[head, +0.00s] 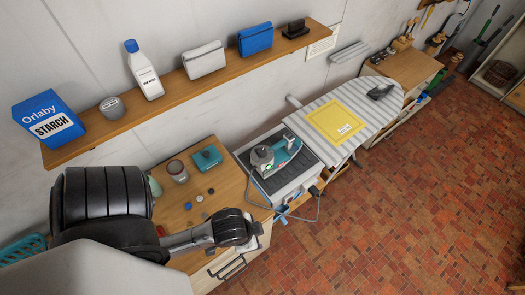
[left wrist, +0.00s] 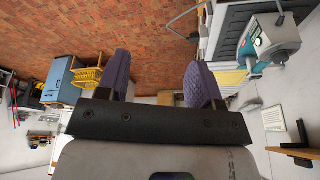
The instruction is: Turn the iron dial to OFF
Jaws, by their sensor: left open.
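In the left wrist view the iron (left wrist: 275,38) is at the upper right, with a green light and a small dark knob (left wrist: 280,20) that looks like the dial. The dial's setting is too small to read. My left gripper (head: 240,230) is below and left of the iron in the head view, apart from it. In the left wrist view its fingers (left wrist: 160,70) are apart and empty. My right gripper is not in view.
A wooden counter (head: 228,190) left of the iron holds a jar (head: 177,171), a teal box (head: 207,158) and small loose items. A cord (head: 318,205) hangs at the cabinet's front. A striped ironing board (head: 365,120) stands to the right. A wall shelf (head: 180,103) runs above.

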